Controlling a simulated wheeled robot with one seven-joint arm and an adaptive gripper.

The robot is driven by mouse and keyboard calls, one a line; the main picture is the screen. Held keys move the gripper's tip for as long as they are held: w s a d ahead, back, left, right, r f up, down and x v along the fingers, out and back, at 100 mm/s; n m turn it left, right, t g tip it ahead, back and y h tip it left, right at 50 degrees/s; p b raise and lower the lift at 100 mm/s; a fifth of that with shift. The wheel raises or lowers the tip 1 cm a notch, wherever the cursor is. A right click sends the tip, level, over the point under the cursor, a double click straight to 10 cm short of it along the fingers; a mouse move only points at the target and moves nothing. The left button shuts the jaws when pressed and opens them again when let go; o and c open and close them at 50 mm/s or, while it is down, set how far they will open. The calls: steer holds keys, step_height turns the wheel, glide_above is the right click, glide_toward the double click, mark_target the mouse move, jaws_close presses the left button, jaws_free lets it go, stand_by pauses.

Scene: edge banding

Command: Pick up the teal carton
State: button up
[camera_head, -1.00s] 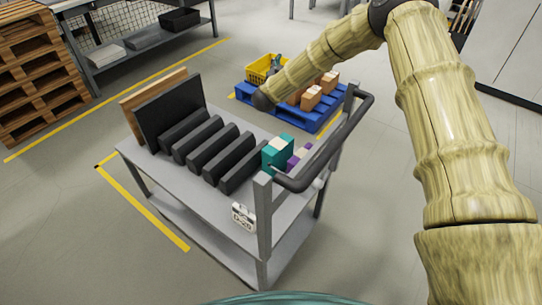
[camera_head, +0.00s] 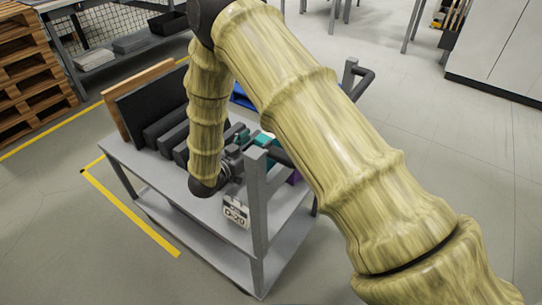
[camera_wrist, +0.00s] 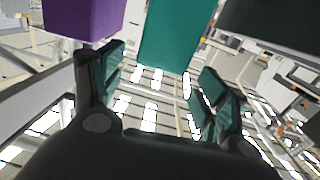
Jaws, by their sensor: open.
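The teal carton (camera_wrist: 178,35) stands ahead of my gripper in the wrist view, at the top middle, with its end beyond the gap between the fingers. In the head view the teal carton (camera_head: 265,142) is mostly hidden behind my arm and gripper on the grey cart. My gripper (camera_wrist: 160,82) is open and empty, one finger at each side of the wrist view. In the head view my gripper (camera_head: 238,152) is low over the cart top, beside the carton. I cannot tell whether the fingers touch it.
A purple box (camera_wrist: 84,15) is close beside the carton, near the left finger. A dark block (camera_wrist: 265,22) is on the other side. The grey cart (camera_head: 150,180) has a corner post (camera_head: 257,205) close to my gripper, a white printed item (camera_head: 236,212) and upright dark panels (camera_head: 150,105).

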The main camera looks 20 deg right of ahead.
steer(key=shift+s+a+f, duration=0.15)
steer(key=shift+a+f, duration=0.05)
steer(key=shift+f, duration=0.2)
steer(key=shift+b+x, duration=0.3)
steer(key=shift+x, duration=3.35)
steer(key=shift+s+r, duration=0.1)
jaws_close()
